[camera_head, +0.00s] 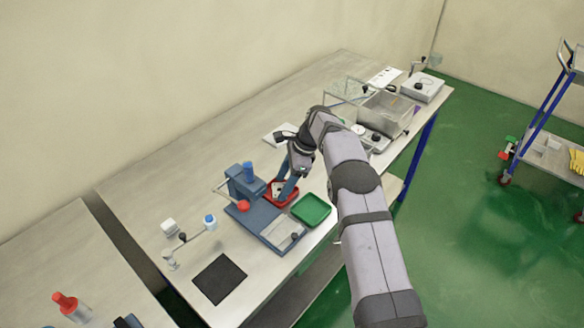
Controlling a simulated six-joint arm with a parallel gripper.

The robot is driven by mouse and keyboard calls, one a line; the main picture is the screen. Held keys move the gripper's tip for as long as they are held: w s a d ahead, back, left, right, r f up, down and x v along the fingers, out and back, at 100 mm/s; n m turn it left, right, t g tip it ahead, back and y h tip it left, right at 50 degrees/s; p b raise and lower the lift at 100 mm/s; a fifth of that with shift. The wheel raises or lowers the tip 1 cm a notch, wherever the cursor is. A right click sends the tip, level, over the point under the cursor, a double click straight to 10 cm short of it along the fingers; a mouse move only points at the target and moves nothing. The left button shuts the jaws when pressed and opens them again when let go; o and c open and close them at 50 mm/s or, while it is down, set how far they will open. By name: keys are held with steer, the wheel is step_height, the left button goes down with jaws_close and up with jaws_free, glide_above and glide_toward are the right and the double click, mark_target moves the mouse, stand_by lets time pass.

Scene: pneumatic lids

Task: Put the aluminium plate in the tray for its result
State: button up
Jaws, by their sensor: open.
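A red tray (294,197) and a green tray (312,210) lie side by side on the bench. My gripper (285,192) reaches down over the red tray, with its fingers in or just above it, and is open. A small pale piece (277,187) shows inside the red tray beside the fingers. It may be the aluminium plate, but it is too small and partly covered to be sure. The green tray looks empty.
A blue press-like fixture (243,184) with a red knob stands left of the trays, its flat base (283,233) running toward the front edge. A black mat (219,279) and a small lever stand (184,240) are at front left. A clear box (385,113) and other devices stand at the back right.

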steer(key=b+v, duration=0.1)
steer(key=v, duration=1)
steer(key=shift+r, duration=0.15)
steer(key=shift+s, duration=0.1)
steer(key=s+d+f+n+h, duration=0.1)
steer(key=s+n, duration=0.5)
steer(key=s, duration=0.6)
steer(key=s+d+f+n+h, duration=0.2)
steer(key=s+d+f+n, duration=0.1)
steer(key=s, duration=0.9)
steer(key=s+d+f+n+h, duration=0.1)
steer(key=s+d+n, duration=0.3)
steer(key=s+n, duration=0.4)
steer(key=s, duration=0.4)
steer(key=shift+f+n+h, duration=0.3)
steer(key=shift+f, duration=0.1)
steer(key=shift+s+d, duration=0.1)
